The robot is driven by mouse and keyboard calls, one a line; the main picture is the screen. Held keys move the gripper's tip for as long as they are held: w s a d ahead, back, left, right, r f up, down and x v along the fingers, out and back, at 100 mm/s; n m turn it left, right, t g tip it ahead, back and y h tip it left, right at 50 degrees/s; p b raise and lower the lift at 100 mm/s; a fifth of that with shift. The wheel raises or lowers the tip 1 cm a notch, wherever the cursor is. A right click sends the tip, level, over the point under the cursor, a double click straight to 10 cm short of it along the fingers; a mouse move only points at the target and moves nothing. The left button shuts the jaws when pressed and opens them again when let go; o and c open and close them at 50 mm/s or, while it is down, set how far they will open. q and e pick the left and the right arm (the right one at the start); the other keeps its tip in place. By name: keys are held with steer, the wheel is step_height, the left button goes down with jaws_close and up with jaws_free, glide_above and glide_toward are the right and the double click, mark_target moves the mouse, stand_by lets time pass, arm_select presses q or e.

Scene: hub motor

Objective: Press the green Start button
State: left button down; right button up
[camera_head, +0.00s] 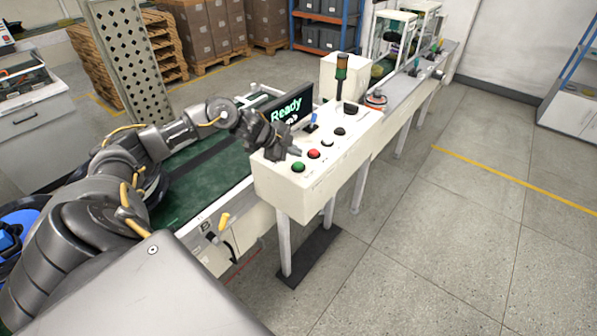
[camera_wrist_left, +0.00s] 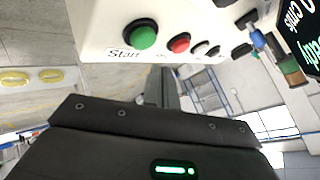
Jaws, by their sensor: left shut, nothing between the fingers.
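The green Start button (camera_head: 298,167) sits at the near left corner of the white control panel (camera_head: 312,183). In the left wrist view the green button (camera_wrist_left: 143,36) shows clear and uncovered, with a "Start" label beside it. A red button (camera_head: 313,154) is next to it; it also shows in the left wrist view (camera_wrist_left: 180,43). My left gripper (camera_head: 296,152) is shut and empty, close to the panel's left edge near the green button. In the left wrist view its shut fingers (camera_wrist_left: 162,86) appear apart from the button. My right gripper is not in view.
A screen (camera_head: 289,110) reading "Ready" stands at the panel's back left. More knobs and buttons, a blue-topped switch (camera_head: 312,121) and a signal lamp (camera_head: 341,70) are on the panel. A green conveyor belt (camera_head: 205,190) lies left of it. The floor at right is clear.

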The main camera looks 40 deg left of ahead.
mark_target(298, 165)
arm_select(q)
steer(key=shift+f, duration=0.75)
stand_by(0.9)
steer(key=shift+f, duration=0.15)
stand_by(0.5)
steer(key=shift+f+b, duration=0.3)
